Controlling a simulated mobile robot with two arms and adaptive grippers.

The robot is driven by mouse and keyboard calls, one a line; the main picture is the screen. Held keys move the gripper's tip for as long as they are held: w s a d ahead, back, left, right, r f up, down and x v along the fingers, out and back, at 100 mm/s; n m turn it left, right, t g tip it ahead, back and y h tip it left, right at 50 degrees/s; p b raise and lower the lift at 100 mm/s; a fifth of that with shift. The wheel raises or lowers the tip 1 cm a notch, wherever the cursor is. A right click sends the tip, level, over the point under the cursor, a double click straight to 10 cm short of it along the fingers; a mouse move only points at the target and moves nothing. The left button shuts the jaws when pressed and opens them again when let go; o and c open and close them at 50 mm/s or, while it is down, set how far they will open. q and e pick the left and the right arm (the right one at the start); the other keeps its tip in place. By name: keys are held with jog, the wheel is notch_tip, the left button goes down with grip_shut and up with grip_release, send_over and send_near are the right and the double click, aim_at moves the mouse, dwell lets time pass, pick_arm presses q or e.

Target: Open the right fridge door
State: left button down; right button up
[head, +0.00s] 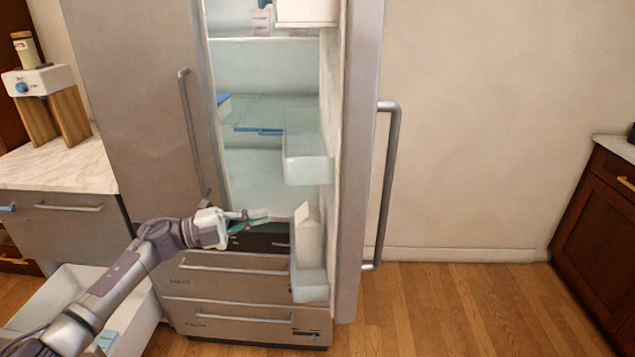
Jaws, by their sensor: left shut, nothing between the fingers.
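The right fridge door (360,150) stands swung wide open, seen nearly edge-on, with its long vertical handle (391,185) on its right side. Its inner face carries clear bins (306,170) and a white carton (308,236) in the lowest bin. The left fridge door (130,100) is closed, with its own vertical handle (190,130). My left gripper (262,216) is shut and empty. It appears in front of the lower part of the fridge opening, left of the open door's lower bin. My right gripper is not in view.
Two freezer drawers (240,290) below are closed. An open white drawer (75,283) is at lower left, under my left arm. A marble counter (60,165) holds a grinder-like appliance (40,80). Wooden floor (460,310) right of the door is clear.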

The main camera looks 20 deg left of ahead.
pick_arm(q)
notch_tip(320, 180, up, 6)
jog(key=s+d+m+g, duration=0.1)
jog(key=s+m+g, duration=0.2)
jog(key=m, duration=0.1)
jog(key=p, duration=0.6)
send_near(337, 199)
jog(key=x, duration=0.6)
jog(key=shift+w+d, duration=0.25)
jog(key=shift+w, duration=0.1)
jog(key=shift+w+d+f, duration=0.15)
jog(key=shift+d+f, duration=0.05)
jog(key=shift+d, duration=0.1)
